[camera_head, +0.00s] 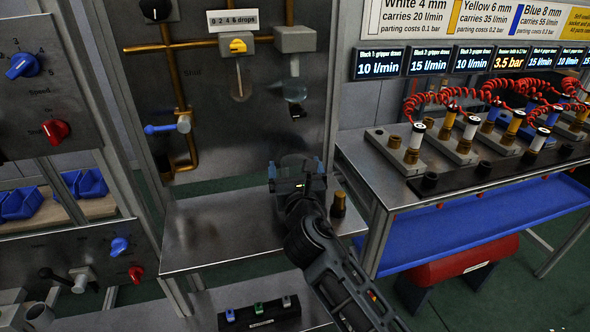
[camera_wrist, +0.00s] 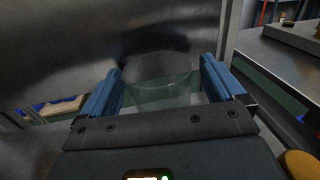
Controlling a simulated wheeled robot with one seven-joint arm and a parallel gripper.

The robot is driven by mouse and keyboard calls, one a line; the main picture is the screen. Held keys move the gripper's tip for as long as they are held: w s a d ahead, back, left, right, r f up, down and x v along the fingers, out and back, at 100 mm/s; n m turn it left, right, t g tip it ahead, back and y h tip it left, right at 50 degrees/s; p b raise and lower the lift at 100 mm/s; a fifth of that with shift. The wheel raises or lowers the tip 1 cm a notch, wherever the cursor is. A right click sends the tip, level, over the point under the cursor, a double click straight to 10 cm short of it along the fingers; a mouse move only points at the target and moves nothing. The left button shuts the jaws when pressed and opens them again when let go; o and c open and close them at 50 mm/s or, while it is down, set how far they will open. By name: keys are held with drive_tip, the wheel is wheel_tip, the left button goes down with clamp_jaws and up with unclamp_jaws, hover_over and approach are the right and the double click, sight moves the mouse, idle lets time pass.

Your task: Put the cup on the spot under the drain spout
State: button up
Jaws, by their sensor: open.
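A clear cup (camera_head: 297,162) is at the shelf on the panel's front, with my gripper (camera_head: 297,172) around it. In the wrist view the see-through cup (camera_wrist: 160,78) is between my two blue fingers, which are open with small gaps beside it. A dark spout (camera_head: 298,114) hangs under a clear bowl on the panel, above the cup in the picture. The spot under the spout is not visible; my gripper and the cup cover that area. I cannot tell whether the cup's base rests on the shelf.
The metal shelf (camera_head: 205,238) is bare on its left. A brass fitting (camera_head: 338,204) stands just right of my gripper. A bench (camera_head: 405,180) with red coiled hoses stands at the right. A blue valve handle (camera_head: 160,128) sticks out from the panel. A black block (camera_head: 262,318) lies lower down.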

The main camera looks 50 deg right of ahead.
drive_tip(key=b+v, duration=0.1)
drive_tip(key=v, duration=1.1)
drive_tip(key=shift+a+b, duration=0.1)
drive_tip(key=shift+b, duration=0.25)
idle(0.7)
